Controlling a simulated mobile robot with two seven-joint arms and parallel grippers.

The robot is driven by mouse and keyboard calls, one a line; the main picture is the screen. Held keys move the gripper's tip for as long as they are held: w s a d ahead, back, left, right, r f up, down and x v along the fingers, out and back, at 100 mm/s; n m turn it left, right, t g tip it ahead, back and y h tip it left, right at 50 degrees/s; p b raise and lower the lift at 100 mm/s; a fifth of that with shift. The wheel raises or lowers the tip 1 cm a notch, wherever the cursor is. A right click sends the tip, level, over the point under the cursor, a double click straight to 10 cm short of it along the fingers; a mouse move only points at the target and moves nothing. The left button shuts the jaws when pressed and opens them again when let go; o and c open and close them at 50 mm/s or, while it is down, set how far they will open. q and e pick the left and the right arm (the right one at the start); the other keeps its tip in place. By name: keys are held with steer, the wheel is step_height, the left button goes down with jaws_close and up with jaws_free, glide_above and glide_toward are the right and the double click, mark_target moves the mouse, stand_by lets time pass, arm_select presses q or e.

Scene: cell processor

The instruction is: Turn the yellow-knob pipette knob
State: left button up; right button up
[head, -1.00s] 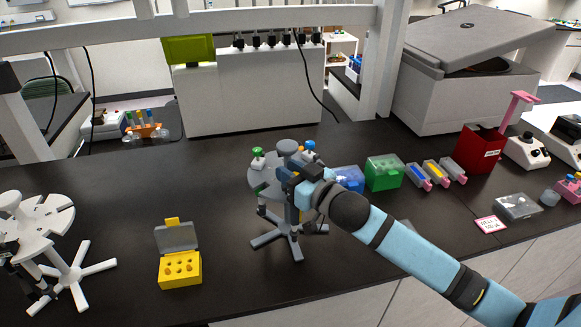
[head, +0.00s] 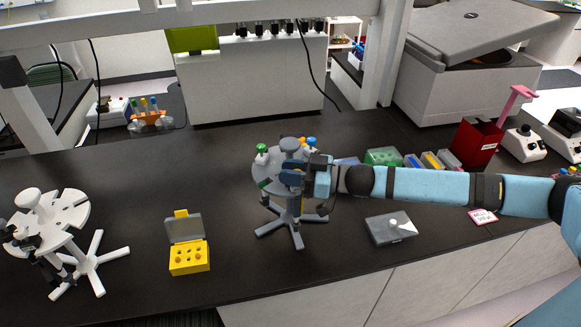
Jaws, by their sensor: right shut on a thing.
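A grey round pipette stand (head: 264,172) on the dark bench carries several pipettes. A green knob (head: 262,149) shows at its left, and a small orange-yellow knob (head: 311,141) at its back right. My right gripper (head: 294,178) is at the front right of the stand, its blue fingers at the disc's edge, below the yellow knob in the picture. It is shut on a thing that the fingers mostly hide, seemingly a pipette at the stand. I cannot tell which knob belongs to it. My left gripper is not in view.
A white pipette stand (head: 68,216) is at the left. A yellow tip box (head: 189,258) with its lid up stands between the stands. A grey-lidded box (head: 391,227) lies below my right arm. Green box (head: 384,156) and red bin (head: 475,145) stand behind the arm.

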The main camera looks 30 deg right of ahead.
stand_by(0.6)
steer(key=o, duration=1)
steer(key=shift+a, duration=0.1)
steer(key=shift+c, duration=0.2)
steer(key=b+v, duration=0.3)
steer(key=v, duration=1.1)
steer(key=shift+w+b, duration=0.2)
steer(key=shift+b, duration=0.2)
